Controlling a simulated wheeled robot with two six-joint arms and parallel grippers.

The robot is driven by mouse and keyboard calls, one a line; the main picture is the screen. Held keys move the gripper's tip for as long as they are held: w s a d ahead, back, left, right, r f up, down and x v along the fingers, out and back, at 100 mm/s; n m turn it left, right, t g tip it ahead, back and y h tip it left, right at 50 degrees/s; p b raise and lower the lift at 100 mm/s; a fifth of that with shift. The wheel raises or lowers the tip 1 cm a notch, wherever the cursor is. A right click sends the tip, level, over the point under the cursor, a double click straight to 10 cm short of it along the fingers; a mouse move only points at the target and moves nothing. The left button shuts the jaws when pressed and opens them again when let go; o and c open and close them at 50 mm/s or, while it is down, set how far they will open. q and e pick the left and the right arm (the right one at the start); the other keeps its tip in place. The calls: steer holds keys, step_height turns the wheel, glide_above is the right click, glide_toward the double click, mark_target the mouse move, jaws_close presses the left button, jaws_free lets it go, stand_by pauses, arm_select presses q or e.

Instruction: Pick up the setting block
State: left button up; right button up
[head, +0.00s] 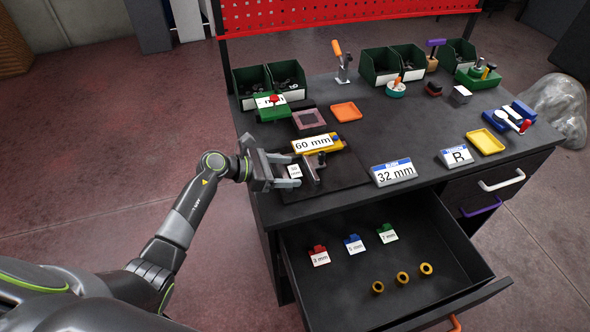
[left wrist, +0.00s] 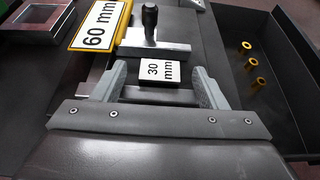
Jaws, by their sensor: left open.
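A small block with a white top labelled "30 mm" (head: 295,171), which looks like the setting block, sits on the dark mat at the table's left front. It also shows in the left wrist view (left wrist: 158,72). My left gripper (head: 290,170) is open, with one finger on each side of the block. In the left wrist view there is a gap between the block and each fingertip. A metal piece with a black knob (left wrist: 150,45) stands just beyond the block. My right gripper is in neither view.
A yellow "60 mm" plate (head: 318,143) lies just behind the block. A "32 mm" sign (head: 394,172) stands to the right. The open drawer (head: 335,293) below holds three tagged pieces and three brass bushings. Green bins (head: 252,80) line the back.

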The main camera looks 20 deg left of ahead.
arm_select(q)
steer(key=shift+w+d+f, duration=0.2)
steer(key=shift+d, duration=0.15)
steer(key=c, duration=1.2)
steer(key=shift+c, duration=0.4)
steer(key=shift+r, duration=0.1)
